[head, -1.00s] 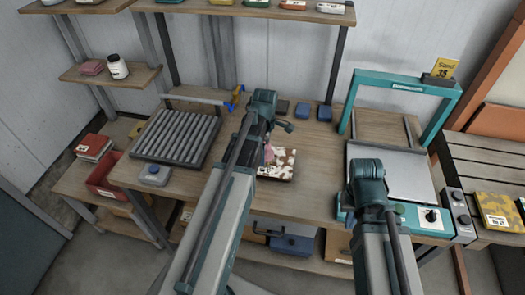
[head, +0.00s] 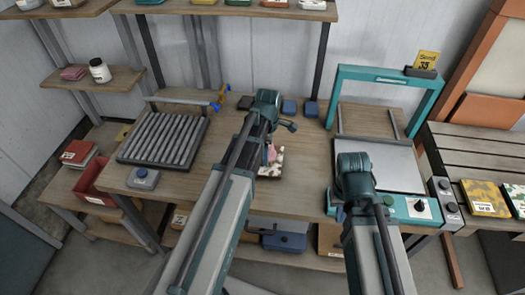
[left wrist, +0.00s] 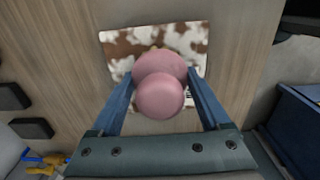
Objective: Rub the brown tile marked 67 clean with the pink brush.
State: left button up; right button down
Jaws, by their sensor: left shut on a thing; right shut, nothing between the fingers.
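A brown tile with large white patches (head: 277,165) lies on the wooden table, partly hidden behind my left arm in the head view. In the left wrist view the tile (left wrist: 122,48) lies beneath the brush; its small label is mostly covered and I cannot read it. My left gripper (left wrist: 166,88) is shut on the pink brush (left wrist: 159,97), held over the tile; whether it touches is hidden. The brush also shows as a pink bit in the head view (head: 271,153). My right gripper (head: 341,213) is shut and empty near the teal-framed machine's front left corner, mostly hidden by its arm.
A roller rack (head: 163,137) and a grey-blue block (head: 143,178) stand on the left. Small dark blue blocks (head: 289,107) lie behind the tile. The teal-framed machine (head: 384,158) is on the right; a slatted table holds a yellow patterned tile (head: 483,198).

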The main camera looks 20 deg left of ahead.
pick_arm(q)
jog(key=shift+d, duration=0.2)
jog(key=shift+w+d, duration=0.2)
jog(key=shift+d, duration=0.5)
jog(key=shift+w+d, duration=0.2)
jog(key=shift+d, duration=0.45)
jog(key=shift+f, duration=0.1)
jog(key=shift+s, duration=0.1)
jog(key=shift+a, duration=0.1)
jog(key=shift+s+a, duration=0.15)
jog(key=shift+a, duration=0.55)
jog(key=shift+s+a, duration=0.1)
jog(key=shift+a, duration=0.6)
jog(key=shift+a, duration=0.1)
